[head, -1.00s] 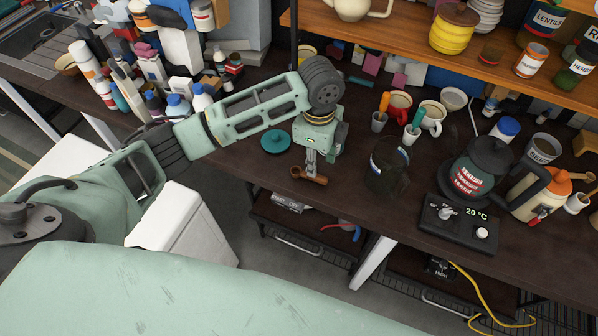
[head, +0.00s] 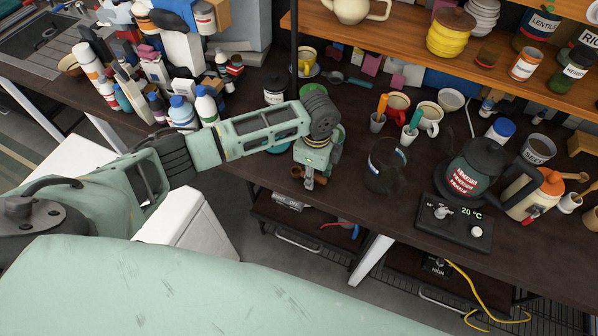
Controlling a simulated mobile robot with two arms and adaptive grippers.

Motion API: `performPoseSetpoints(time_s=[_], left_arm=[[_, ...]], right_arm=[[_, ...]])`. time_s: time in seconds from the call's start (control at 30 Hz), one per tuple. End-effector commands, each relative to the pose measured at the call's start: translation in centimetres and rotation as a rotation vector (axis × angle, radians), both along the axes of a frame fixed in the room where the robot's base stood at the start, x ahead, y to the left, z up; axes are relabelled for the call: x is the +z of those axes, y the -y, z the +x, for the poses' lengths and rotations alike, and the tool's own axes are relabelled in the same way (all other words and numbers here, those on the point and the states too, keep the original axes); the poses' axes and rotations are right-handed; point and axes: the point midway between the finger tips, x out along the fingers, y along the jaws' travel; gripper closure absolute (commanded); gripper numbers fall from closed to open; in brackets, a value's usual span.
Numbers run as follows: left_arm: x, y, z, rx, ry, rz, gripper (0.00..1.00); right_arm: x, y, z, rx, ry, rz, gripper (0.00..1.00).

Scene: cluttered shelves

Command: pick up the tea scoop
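The tea scoop, a small brown wooden scoop (head: 296,172), lies at the front edge of the dark counter, below the middle of the head view. My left gripper (head: 309,182) points down right at it, its fingers in front of the scoop. The fingers hide much of the scoop, and only its bowl end and a bit of brown to the right show. The fingers look close together, but I cannot tell whether they are shut on it. My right gripper is out of view.
A dark glass jar (head: 384,165) stands right of the gripper. A teal lid (head: 279,149) lies partly behind my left arm. A kettle (head: 474,170) and a black scale (head: 455,222) are further right. Bottles (head: 183,112) crowd the left. A shelf overhangs the back.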

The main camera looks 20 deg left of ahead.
Motion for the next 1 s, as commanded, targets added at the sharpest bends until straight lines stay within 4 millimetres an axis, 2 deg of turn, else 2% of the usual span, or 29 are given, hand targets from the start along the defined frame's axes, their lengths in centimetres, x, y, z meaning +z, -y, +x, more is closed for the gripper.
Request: performPoseSetpoints(time_s=[0.07, 0.4, 0.77, 1.0], left_arm=[[0.0, 0.0, 0.0, 0.0, 0.0, 0.0, 0.71], [0.1, 0.0, 0.0, 0.0, 0.001, 0.0, 1.0], [0.2, 0.0, 0.0, 0.0, 0.001, -0.001, 1.0], [2.0, 0.0, 0.2, -0.001, 0.006, -0.002, 1.0]], right_arm=[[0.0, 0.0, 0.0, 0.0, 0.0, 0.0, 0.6], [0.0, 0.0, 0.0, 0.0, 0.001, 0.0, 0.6], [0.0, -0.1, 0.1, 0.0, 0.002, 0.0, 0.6], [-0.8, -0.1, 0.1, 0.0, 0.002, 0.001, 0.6]])
